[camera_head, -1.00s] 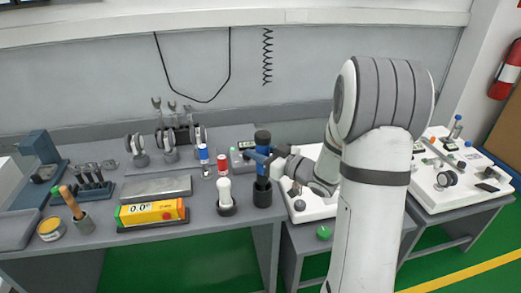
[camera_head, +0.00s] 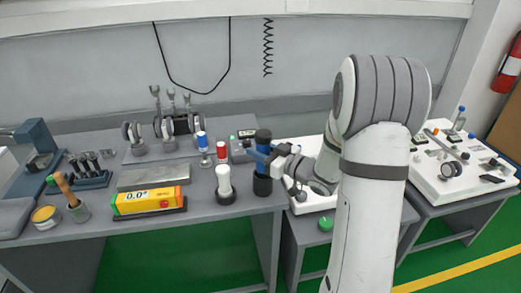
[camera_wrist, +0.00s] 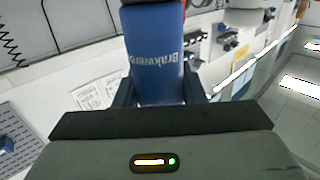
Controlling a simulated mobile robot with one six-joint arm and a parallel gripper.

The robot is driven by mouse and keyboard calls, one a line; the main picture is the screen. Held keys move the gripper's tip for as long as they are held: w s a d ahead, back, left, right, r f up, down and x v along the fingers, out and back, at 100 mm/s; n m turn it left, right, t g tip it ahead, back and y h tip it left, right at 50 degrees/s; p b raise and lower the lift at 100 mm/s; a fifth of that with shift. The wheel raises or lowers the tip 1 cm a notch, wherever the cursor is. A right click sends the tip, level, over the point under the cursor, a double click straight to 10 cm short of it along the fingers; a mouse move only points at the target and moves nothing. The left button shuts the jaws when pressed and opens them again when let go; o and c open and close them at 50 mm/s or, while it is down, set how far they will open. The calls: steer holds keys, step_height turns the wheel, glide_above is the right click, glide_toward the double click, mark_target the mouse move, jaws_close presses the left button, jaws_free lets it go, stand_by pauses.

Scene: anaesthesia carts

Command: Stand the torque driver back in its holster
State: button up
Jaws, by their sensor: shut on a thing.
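The torque driver (camera_head: 263,136) is a blue and black cylinder and stands about upright near the right end of the bench. My gripper (camera_head: 267,156) is shut on its blue part, reaching in from the right. In the wrist view the blue grip (camera_wrist: 157,55) with white lettering sits between my two jaws (camera_wrist: 160,95). A dark round cup, which looks like the holster (camera_head: 262,187), stands on the bench directly under the driver. The driver's lower end meets or enters the cup; how deep it sits is hidden.
A white bottle-like tool (camera_head: 225,183) stands in a dark cup close left. Red-capped (camera_head: 222,150) and blue-capped (camera_head: 202,143) bottles are behind it.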

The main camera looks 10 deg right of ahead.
steer(key=shift+f, duration=0.2)
stand_by(0.3)
steer(key=o, duration=2)
steer(key=shift+d, duration=0.1)
